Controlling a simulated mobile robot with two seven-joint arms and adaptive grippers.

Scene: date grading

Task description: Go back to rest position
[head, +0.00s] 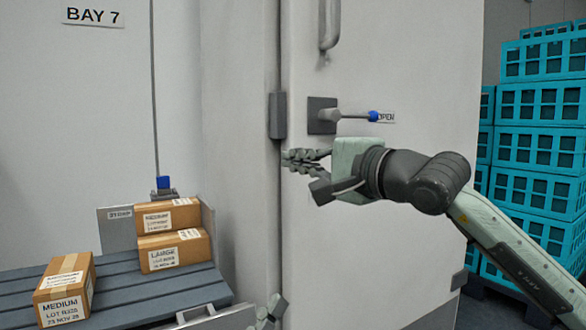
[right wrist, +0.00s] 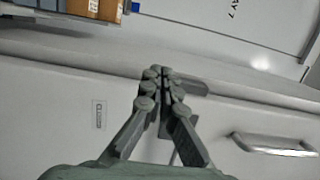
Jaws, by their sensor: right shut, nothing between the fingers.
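My right gripper (head: 290,160) reaches in from the right in the head view, in front of the white door (head: 400,210). Its fingers are together and empty, just below the door's lever (head: 350,116); I cannot tell if they touch the door. The shut fingertips also show in the right wrist view (right wrist: 162,75). The lever lies level, its blue tip at the OPEN label. Only a small part of my left gripper (head: 271,310) shows at the bottom edge of the head view, so its jaws cannot be judged.
A MEDIUM carton (head: 66,288) and two stacked cartons, MEDIUM (head: 167,216) over LARGE (head: 174,251), stand on a grey slatted surface (head: 120,308) at lower left. Stacked teal crates (head: 540,150) stand at right. A vertical pull handle (head: 329,25) sits above the lever.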

